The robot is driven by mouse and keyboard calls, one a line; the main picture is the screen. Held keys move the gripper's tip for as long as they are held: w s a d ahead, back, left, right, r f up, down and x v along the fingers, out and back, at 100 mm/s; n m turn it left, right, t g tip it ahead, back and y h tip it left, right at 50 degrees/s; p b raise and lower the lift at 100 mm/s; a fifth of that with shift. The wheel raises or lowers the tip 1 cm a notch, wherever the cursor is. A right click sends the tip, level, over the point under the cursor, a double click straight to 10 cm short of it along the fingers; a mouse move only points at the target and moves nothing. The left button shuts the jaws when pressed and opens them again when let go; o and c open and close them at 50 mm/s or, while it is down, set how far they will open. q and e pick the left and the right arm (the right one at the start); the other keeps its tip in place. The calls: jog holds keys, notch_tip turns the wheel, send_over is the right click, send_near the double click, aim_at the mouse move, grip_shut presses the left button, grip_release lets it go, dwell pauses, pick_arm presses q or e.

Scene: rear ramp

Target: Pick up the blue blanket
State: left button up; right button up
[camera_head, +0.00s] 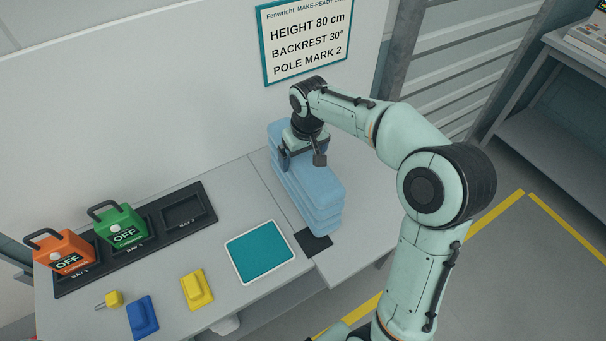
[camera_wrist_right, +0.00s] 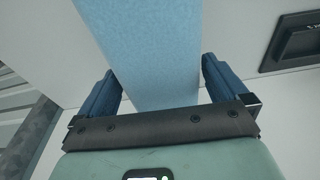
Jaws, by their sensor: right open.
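The blue blanket (camera_head: 311,192) is a folded, layered light-blue stack on the right part of the worktop, over a dark patch. My right gripper (camera_head: 303,160) is above the far half of the blanket, pointing down. In the right wrist view the blanket (camera_wrist_right: 150,50) runs between the two dark blue fingers of the right gripper (camera_wrist_right: 155,88). The fingers are spread with a gap on each side of the blanket. Whether the fingertips reach down beside it is hard to tell. My left gripper is not in view.
A black rack (camera_head: 135,239) holds an orange OFF block (camera_head: 66,253) and a green OFF block (camera_head: 119,225); its right slot is empty. A teal pad (camera_head: 260,252), yellow block (camera_head: 196,289) and blue block (camera_head: 142,317) lie in front. A sign (camera_head: 308,38) hangs on the wall behind.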

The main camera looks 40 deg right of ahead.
jog(key=shift+f, duration=0.6)
jog(key=c, duration=1.5)
jog(key=shift+w+r, duration=0.1)
jog(key=shift+r, duration=0.05)
jog(key=shift+c, duration=1)
